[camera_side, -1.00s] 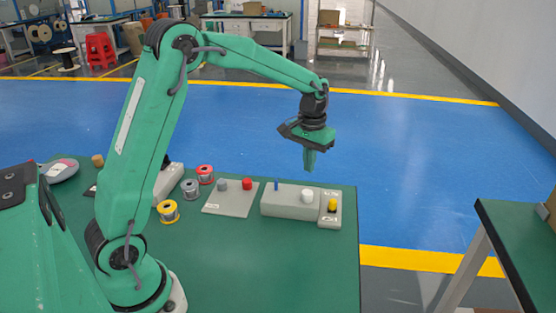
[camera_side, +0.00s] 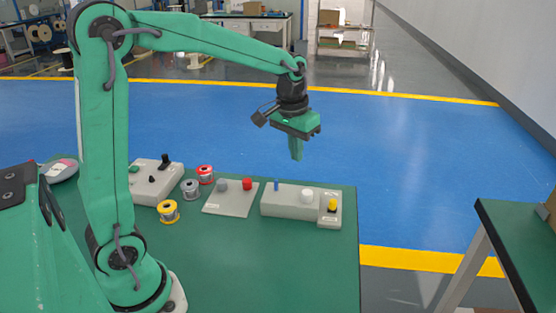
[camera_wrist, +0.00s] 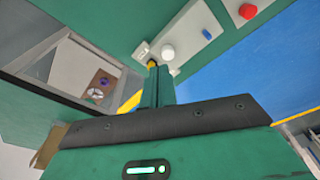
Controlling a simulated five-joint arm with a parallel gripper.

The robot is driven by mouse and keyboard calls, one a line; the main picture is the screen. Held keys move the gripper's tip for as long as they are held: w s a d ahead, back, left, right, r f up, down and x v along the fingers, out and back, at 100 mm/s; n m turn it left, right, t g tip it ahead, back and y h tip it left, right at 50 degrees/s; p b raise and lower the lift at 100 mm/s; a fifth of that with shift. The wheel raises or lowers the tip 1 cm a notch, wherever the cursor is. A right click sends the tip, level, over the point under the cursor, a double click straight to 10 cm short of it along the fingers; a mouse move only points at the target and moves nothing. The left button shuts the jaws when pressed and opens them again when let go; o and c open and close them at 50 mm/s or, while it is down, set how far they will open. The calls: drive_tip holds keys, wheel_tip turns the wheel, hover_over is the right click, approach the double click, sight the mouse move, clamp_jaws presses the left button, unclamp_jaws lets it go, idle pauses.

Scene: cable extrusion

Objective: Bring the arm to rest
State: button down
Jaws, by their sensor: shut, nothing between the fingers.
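My gripper (camera_side: 296,150) is shut and empty, pointing down in the air above the back right part of the green table (camera_side: 270,270). In the wrist view its closed fingers (camera_wrist: 158,84) show in the middle. Below it on the table is a grey box (camera_side: 287,203) with a blue peg (camera_side: 277,184) and a white knob (camera_side: 307,196). The gripper is clear of the box and touches nothing.
Left of the box lies a grey plate (camera_side: 225,208) with a grey and a red knob (camera_side: 247,184). Yellow (camera_side: 168,211), grey (camera_side: 190,188) and red spools (camera_side: 205,174) stand beside it. A yellow knob (camera_side: 332,204) is at the right. Another table (camera_side: 515,225) stands far right.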

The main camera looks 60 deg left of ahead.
drive_tip(key=s+d+r+m+t, duration=0.1)
drive_tip(key=s+t, duration=0.1)
drive_tip(key=s, duration=0.7)
drive_tip(key=s+d+r+m+t, duration=0.1)
drive_tip(key=s+d+r+t, duration=0.1)
drive_tip(key=s, duration=0.8)
drive_tip(key=shift+s+d+r, duration=0.15)
drive_tip(key=shift+d, duration=0.15)
